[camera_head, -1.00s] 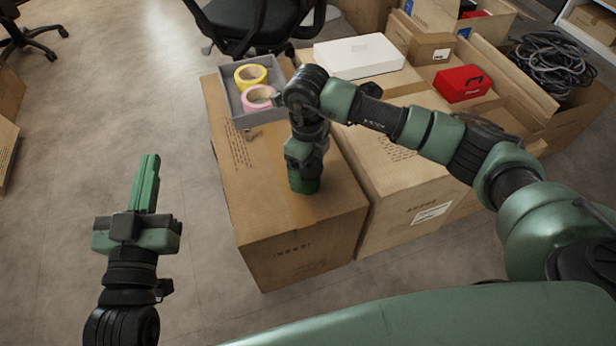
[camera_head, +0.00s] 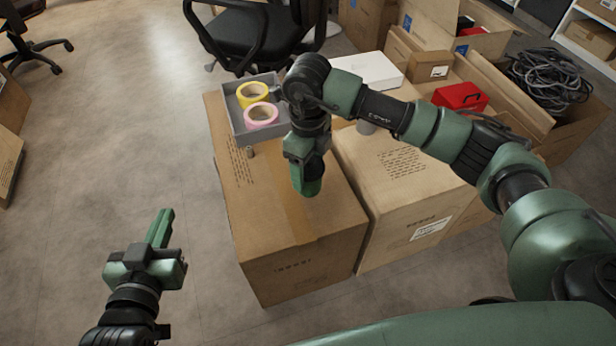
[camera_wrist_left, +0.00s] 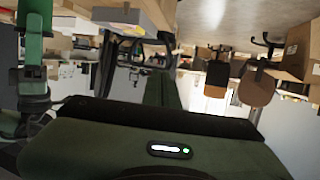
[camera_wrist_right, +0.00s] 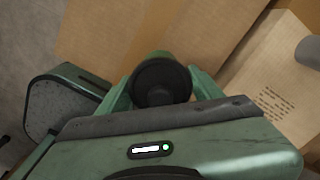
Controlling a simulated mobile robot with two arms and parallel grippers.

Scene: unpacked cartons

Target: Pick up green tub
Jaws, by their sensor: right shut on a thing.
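The green tub (camera_wrist_right: 160,78), round with a dark lid, sits between the fingers of my right gripper (camera_wrist_right: 158,88) in the right wrist view. The gripper is shut on it. In the head view my right gripper (camera_head: 307,180) points down over the near left carton (camera_head: 265,215), and its hand mostly hides the tub. How far the tub is above the carton top I cannot tell. My left gripper (camera_head: 162,228) is off to the left over bare floor, empty, its fingers together.
A grey tray (camera_head: 233,118) with yellow tape (camera_head: 252,95) and pink tape (camera_head: 261,116) stands at the carton's back. A white box (camera_head: 365,70) and a red case (camera_head: 460,96) are behind.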

